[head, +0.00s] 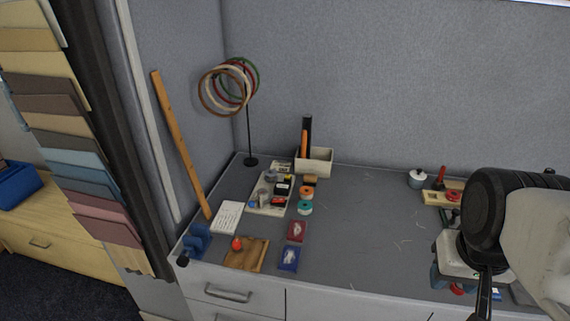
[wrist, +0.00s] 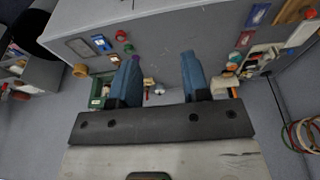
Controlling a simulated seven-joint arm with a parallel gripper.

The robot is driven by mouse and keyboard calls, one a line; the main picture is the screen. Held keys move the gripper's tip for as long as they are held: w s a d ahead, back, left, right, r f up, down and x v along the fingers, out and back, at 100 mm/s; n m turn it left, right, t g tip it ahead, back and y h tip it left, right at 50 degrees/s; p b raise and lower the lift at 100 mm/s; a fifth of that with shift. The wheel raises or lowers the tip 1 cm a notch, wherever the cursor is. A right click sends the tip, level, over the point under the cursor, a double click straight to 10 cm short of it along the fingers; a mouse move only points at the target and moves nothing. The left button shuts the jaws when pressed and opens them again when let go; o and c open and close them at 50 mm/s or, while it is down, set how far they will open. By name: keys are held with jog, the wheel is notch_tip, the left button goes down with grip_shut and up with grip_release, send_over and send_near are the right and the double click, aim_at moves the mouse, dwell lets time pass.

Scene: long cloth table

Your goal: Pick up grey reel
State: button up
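I cannot pick out the grey reel with certainty. A small grey rounded item (head: 270,177) sits among several small things on the pale board (head: 257,208) at the left of the table in the head view, and it may be the reel. A red-orange reel (head: 306,192) and a teal-and-white reel (head: 305,208) stand just right of that board. My gripper (wrist: 160,76) is open and empty in the wrist view, its two blue fingers apart. In the head view my arm is at the right, far from the board, and the fingertips are not clear.
A hoop stand (head: 249,125) rises behind the board, beside a pale box (head: 315,160) holding upright items. A wooden tray (head: 247,256) and red and blue cases (head: 289,258) lie near the front edge. The grey tabletop (head: 365,235) is mostly clear in the middle.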

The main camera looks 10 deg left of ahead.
jog(key=shift+o, duration=1.4)
